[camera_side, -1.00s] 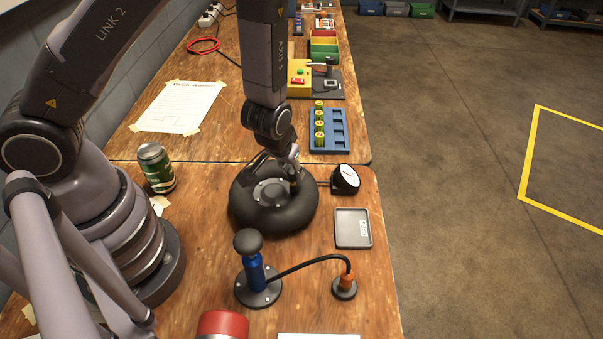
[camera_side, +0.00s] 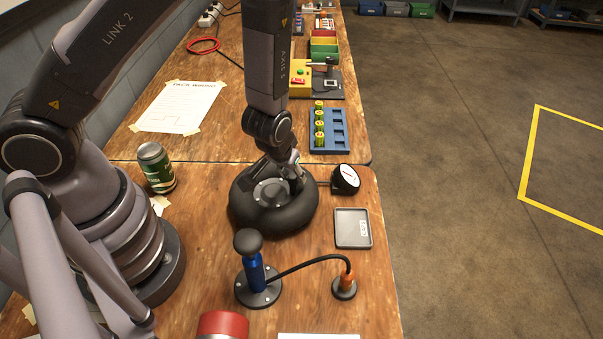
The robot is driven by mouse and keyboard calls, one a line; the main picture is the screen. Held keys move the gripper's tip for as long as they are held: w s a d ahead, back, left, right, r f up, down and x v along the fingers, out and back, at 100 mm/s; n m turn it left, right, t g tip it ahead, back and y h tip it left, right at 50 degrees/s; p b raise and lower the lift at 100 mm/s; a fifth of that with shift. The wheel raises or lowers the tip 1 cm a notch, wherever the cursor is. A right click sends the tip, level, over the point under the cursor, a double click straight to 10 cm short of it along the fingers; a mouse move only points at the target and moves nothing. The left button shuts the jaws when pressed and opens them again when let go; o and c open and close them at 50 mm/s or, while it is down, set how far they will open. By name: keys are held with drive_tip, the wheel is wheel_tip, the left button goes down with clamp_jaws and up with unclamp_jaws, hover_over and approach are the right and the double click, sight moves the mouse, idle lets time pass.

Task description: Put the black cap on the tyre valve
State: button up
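The black tyre (camera_side: 258,214) lies flat on the wooden bench, with a grey hub in its middle. My gripper (camera_side: 297,180) points down at the right part of the hub, by the tyre's inner edge. The valve is hidden behind or between the fingers. I cannot make out the black cap; it may be hidden at the fingertips. The fingers are too small and dark to tell whether they are open or shut. A small grey tray (camera_side: 352,241) to the right of the tyre looks empty, with a pale label on it.
A round gauge (camera_side: 345,179) stands close to the right of the tyre. A blue hand pump (camera_side: 254,274) with a hose to an orange fitting (camera_side: 346,282) stands in front. A green can (camera_side: 156,167) is at left, and a blue battery rack (camera_side: 338,131) is behind.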

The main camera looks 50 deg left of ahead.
drive_tip(key=shift+o, duration=1.3)
drive_tip(key=v, duration=1.2)
drive_tip(key=shift+w, duration=0.1)
